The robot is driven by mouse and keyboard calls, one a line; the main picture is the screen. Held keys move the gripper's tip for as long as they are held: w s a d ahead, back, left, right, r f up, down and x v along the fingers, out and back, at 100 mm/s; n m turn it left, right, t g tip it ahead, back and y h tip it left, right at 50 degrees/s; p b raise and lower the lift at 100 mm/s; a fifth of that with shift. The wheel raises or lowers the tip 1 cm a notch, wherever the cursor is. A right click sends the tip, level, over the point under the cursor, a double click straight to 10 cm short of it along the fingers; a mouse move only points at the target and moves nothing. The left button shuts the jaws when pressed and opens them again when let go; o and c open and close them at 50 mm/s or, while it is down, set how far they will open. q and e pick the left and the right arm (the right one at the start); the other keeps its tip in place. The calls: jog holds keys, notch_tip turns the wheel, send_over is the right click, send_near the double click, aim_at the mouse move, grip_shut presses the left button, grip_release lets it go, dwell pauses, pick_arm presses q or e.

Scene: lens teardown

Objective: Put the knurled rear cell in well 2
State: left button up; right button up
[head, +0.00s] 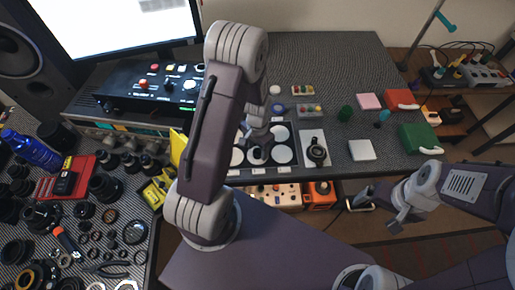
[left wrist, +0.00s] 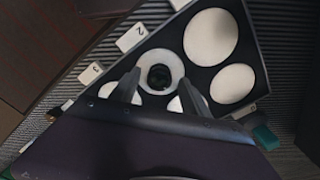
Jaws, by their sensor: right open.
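The knurled rear cell (left wrist: 160,77), a small dark ring with a greenish dark centre, shows in the left wrist view over the white round floor of a well beside the label "2" (left wrist: 130,37). In the head view the dark cell (head: 257,154) is at the middle front well of the black tray (head: 297,165). My left gripper (head: 258,138) is above the tray; in the left wrist view its fingers (left wrist: 158,84) stand on either side of the cell, with white showing between. My right gripper (head: 397,217) is open and empty, in front of the table at the right.
A lens part (head: 317,152) stands on a white sheet right of the tray. Further right are a white block (head: 361,150), a green box (head: 419,138) and a red box (head: 402,102). Loose rings and tools crowd the left table. An orange box (head: 320,194) sits below the front edge.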

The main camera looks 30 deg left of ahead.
aim_at(258, 151)
pick_arm(q)
jog(key=shift+r, duration=0.15)
notch_tip(258, 151, up, 12)
jog(key=p, duration=0.2)
jog(key=s+d+r+n+t, duration=0.1)
jog(key=s+d+r+n, duration=0.2)
jog(key=s, duration=0.5)
jog(key=shift+s+d+n, duration=0.2)
jog(key=shift+d+n, duration=0.1)
jog(key=shift+d, duration=0.6)
jog(key=shift+s+r, duration=0.1)
